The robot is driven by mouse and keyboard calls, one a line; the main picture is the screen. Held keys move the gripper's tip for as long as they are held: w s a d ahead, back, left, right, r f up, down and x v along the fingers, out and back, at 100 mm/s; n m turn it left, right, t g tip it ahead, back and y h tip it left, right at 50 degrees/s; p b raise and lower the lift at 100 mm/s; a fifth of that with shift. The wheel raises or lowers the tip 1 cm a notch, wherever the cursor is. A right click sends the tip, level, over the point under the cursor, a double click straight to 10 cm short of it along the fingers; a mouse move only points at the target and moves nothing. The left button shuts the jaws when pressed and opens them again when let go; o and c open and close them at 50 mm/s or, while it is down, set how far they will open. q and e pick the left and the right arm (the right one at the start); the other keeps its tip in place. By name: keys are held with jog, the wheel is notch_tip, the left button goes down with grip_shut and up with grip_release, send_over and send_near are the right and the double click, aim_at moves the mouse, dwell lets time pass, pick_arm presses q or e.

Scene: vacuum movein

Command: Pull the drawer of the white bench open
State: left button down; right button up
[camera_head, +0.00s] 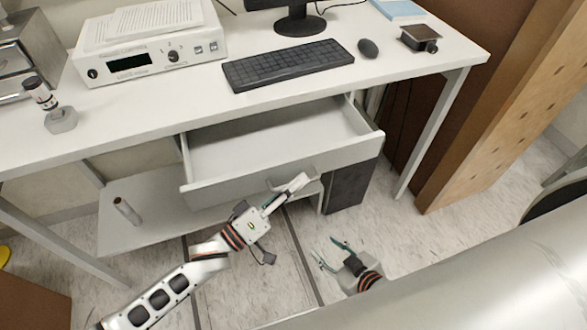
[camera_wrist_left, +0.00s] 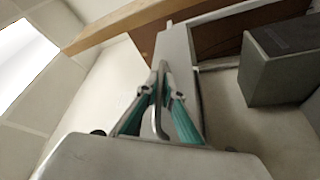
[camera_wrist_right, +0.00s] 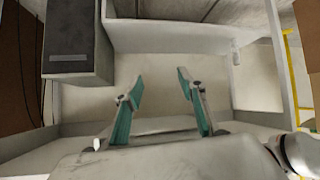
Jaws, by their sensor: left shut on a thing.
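The drawer (camera_head: 270,147) of the white bench (camera_head: 150,105) stands pulled out below the bench top, and its empty inside shows. My left gripper (camera_head: 284,190) is at the front of the drawer, shut on the drawer's handle (camera_head: 273,184). In the left wrist view the fingers (camera_wrist_left: 160,90) close around the thin metal handle bar (camera_wrist_left: 158,112), beside the pale drawer front. My right gripper (camera_head: 328,254) is open and empty, lower and to the right, apart from the drawer. Its two spread fingers also show in the right wrist view (camera_wrist_right: 158,88).
A dark box (camera_head: 350,186) stands on the floor under the bench's right side; it also shows in the right wrist view (camera_wrist_right: 78,40). A low shelf (camera_head: 150,225) holds a small cylinder (camera_head: 127,211). A keyboard (camera_head: 288,65) and an instrument (camera_head: 150,55) rest on top.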

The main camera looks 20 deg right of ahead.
pick_arm(q)
jog(key=s+p, duration=0.3)
jog(key=s, duration=0.5)
jog(key=shift+s+d, duration=0.15)
jog(key=shift+s, duration=0.25)
jog(key=c, duration=2.5)
grip_release()
pick_arm(e)
jog(key=r, duration=0.2)
jog(key=w+r, duration=0.1)
jog(key=r, duration=0.1)
jog(key=shift+w+r, duration=0.1)
jog(key=shift+r, duration=0.3)
jog(key=shift+r, duration=0.1)
jog(key=shift+d, duration=0.1)
pick_arm(q)
jog(key=v, duration=1.2)
